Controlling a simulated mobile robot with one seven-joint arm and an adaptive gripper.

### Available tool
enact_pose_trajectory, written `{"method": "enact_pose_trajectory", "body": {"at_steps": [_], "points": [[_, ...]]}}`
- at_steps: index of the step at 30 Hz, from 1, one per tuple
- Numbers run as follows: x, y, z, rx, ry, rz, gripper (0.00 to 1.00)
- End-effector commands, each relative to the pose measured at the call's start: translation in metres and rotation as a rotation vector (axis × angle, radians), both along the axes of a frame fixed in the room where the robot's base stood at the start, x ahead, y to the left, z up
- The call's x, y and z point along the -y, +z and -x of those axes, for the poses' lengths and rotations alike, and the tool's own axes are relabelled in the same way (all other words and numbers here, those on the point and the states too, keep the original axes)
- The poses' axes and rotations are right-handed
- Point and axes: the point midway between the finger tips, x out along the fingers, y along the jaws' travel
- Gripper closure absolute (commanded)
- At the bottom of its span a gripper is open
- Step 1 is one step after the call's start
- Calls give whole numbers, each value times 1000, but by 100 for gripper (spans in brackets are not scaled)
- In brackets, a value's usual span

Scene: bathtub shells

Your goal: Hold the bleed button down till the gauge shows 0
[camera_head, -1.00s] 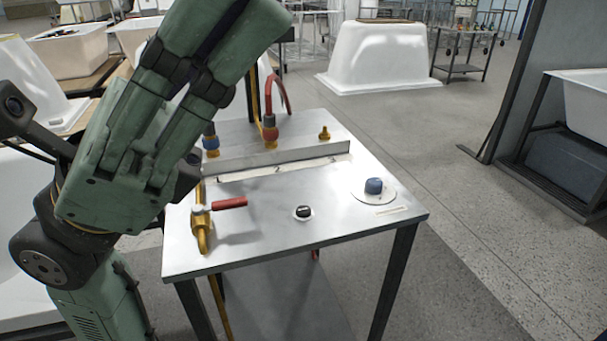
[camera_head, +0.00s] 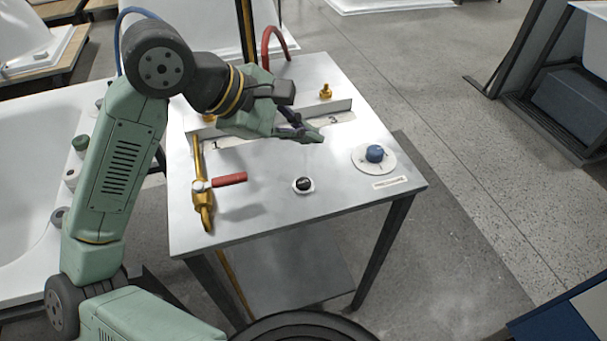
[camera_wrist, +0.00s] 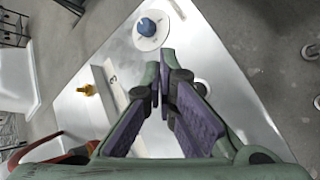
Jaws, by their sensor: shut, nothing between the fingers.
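A small black button (camera_head: 303,184) in a white ring sits near the front middle of the metal bench top (camera_head: 265,190). I take it as the bleed button; no label on it is readable. My gripper (camera_head: 319,137) is above the bench, behind and slightly right of the button in the head view, apart from it. Its fingers (camera_wrist: 167,56) are shut and empty, tips together in the wrist view. Part of the bench beneath is hidden by the fingers there. No pressure gauge with a readable value shows in either view.
A blue knob (camera_head: 375,153) on a white disc stands at the bench's right; the wrist view shows it too (camera_wrist: 147,27). A brass valve with a red lever (camera_head: 230,179) is at the left. A low raised ledge and a brass fitting (camera_head: 325,91) are behind.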

Motion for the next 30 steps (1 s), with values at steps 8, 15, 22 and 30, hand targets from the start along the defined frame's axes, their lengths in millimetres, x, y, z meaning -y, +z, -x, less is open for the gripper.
{"method": "enact_pose_trajectory", "body": {"at_steps": [8, 15, 22, 30], "points": [[1, -8, 1, -1, -1, 4, 100], [1, -39, 1, -1, 1, 6, 100], [0, -75, 0, 1, 0, 3, 100], [1, -88, 0, 2, -1, 3, 100]]}}
